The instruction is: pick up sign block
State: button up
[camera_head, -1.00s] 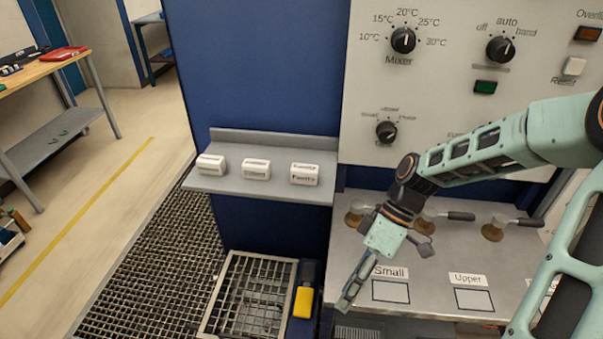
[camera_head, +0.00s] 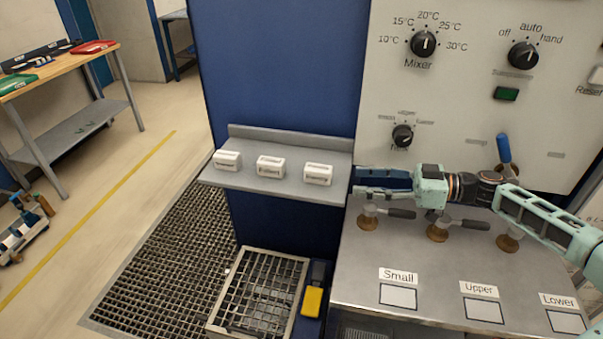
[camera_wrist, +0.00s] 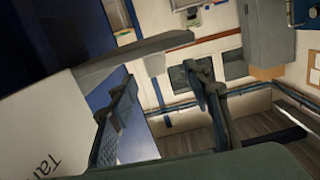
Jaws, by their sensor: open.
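Three white sign blocks with small dark lettering stand in a row on the grey shelf (camera_head: 235,181): a left one (camera_head: 227,160), a middle one (camera_head: 270,167) and a right one (camera_head: 318,174). Their wording is too small to read surely. My gripper (camera_head: 362,181) is open and empty, pointing left, just right of the shelf's right end and apart from the right block. In the wrist view my two fingers (camera_wrist: 160,82) are spread with nothing between them. A white surface with the letters "Tan" (camera_wrist: 45,135) shows there at lower left; I cannot tell what it belongs to.
The control panel (camera_head: 480,120) with knobs rises behind my arm. Below my arm are valve handles (camera_head: 385,213) and a steel bench top (camera_head: 360,265) with labelled squares. A floor grate (camera_head: 175,260) and a yellow box (camera_head: 312,301) lie below the shelf.

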aim_at(322, 168)
jog(key=shift+y, duration=0.3)
jog(key=w+a+p, duration=0.1)
jog(key=a, duration=0.2)
jog(key=w+a, duration=0.1)
jog(key=a, duration=0.3)
jog(key=a+p, duration=0.1)
jog(key=a, duration=0.2)
jog(key=shift+w+a+r+p, duration=0.3)
jog(key=shift+w+p, duration=0.05)
jog(key=shift+w, duration=0.05)
jog(key=shift+w+a+f, duration=0.1)
jog(key=shift+a+f, duration=0.05)
jog(key=shift+a, duration=0.25)
grip_shut()
